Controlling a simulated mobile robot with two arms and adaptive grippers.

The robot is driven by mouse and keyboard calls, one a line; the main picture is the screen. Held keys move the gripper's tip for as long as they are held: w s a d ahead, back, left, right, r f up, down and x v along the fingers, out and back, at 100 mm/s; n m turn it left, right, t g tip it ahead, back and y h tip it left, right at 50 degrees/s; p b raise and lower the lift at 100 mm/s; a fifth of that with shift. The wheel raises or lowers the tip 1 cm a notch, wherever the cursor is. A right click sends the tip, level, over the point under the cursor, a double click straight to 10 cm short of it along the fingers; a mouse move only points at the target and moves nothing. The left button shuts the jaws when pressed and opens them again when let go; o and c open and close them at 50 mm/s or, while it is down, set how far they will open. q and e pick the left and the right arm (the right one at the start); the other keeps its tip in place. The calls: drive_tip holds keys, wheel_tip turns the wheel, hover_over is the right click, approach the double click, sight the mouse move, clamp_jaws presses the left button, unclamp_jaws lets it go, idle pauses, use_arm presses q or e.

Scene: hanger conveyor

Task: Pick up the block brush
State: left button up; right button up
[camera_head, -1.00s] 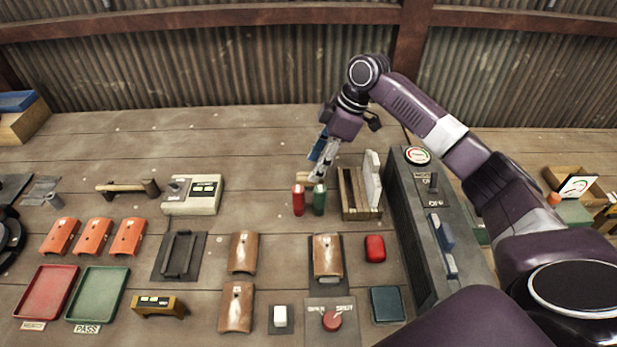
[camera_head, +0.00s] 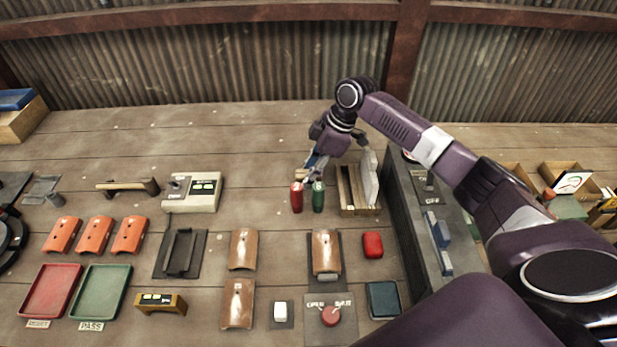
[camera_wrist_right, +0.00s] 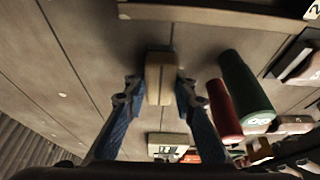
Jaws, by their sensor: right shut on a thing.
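The block brush, a small tan wooden block, shows in the head view (camera_head: 301,174) behind the red and green cylinders, partly hidden. In the right wrist view the block (camera_wrist_right: 160,76) lies between the two blue fingers. My right gripper (camera_head: 311,172) reaches down to it from above. In the right wrist view my right gripper (camera_wrist_right: 159,92) has one finger on each side of the block and is shut on it. The block appears at or close to the bench; any gap below cannot be told. My left gripper is not in view.
A red cylinder (camera_head: 297,198) and a green cylinder (camera_head: 318,198) stand close in front of the gripper. A wooden rack (camera_head: 346,190) with a pale panel is just right, then a dark control box (camera_head: 422,225).

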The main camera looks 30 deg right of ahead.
clamp_jaws()
drive_tip(key=shift+r, duration=0.15)
drive_tip(key=shift+r, duration=0.25)
wheel_tip(320, 180, up, 19)
drive_tip(key=b, duration=0.3)
drive_tip(key=shift+r, duration=0.15)
